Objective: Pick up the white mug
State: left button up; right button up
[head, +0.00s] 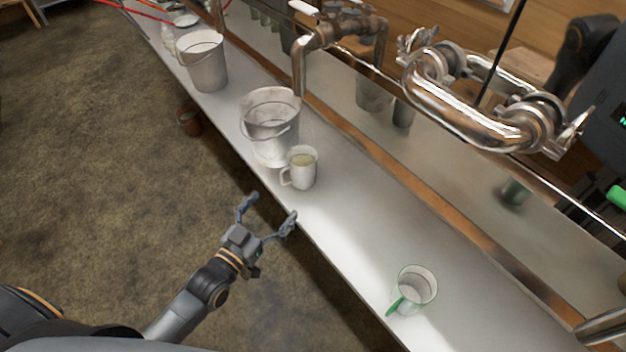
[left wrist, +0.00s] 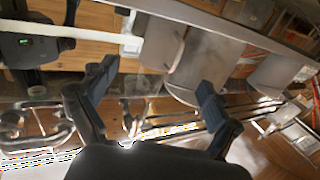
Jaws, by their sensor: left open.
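The white mug (head: 303,170) stands upright on the pale metal counter (head: 345,225), with pale yellowish contents and its handle on the left side. It is just in front of a metal bucket. My left gripper (head: 270,212) is open and empty, below and left of the mug, near the counter's front edge and apart from the mug. In the left wrist view, my open fingers (left wrist: 156,75) frame a tilted scene. A pale cup shape (left wrist: 163,50) beside a bucket there looks like the mug. My right gripper is not in view.
A metal bucket (head: 268,128) stands close behind the mug, and another bucket (head: 204,62) is farther along. A white mug with green rim and handle (head: 416,288) stands at the lower right. A tap (head: 302,62) and pipes (head: 470,105) overhang the back. The counter between the mugs is clear.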

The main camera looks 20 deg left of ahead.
aim_at(296, 175)
pick_arm(q)
jog(key=x, duration=0.7)
jog(key=shift+w+a+p, duration=0.15)
jog(key=shift+w+p, duration=0.1)
jog(key=shift+p, duration=0.15)
jog(key=shift+w+d, duration=0.25)
jog(key=shift+w, duration=0.25)
jog(key=shift+w+r, duration=0.15)
jog(key=shift+w, duration=0.15)
jog(key=p+x, duration=0.1)
jog(key=x, duration=0.2)
jog(key=shift+w+d, duration=0.1)
jog(key=shift+w, duration=0.25)
jog(key=shift+w+d, duration=0.2)
jog(key=shift+w, duration=0.25)
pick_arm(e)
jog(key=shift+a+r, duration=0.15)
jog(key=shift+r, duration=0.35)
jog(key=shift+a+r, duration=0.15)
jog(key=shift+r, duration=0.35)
pick_arm(q)
jog(key=shift+s, duration=0.1)
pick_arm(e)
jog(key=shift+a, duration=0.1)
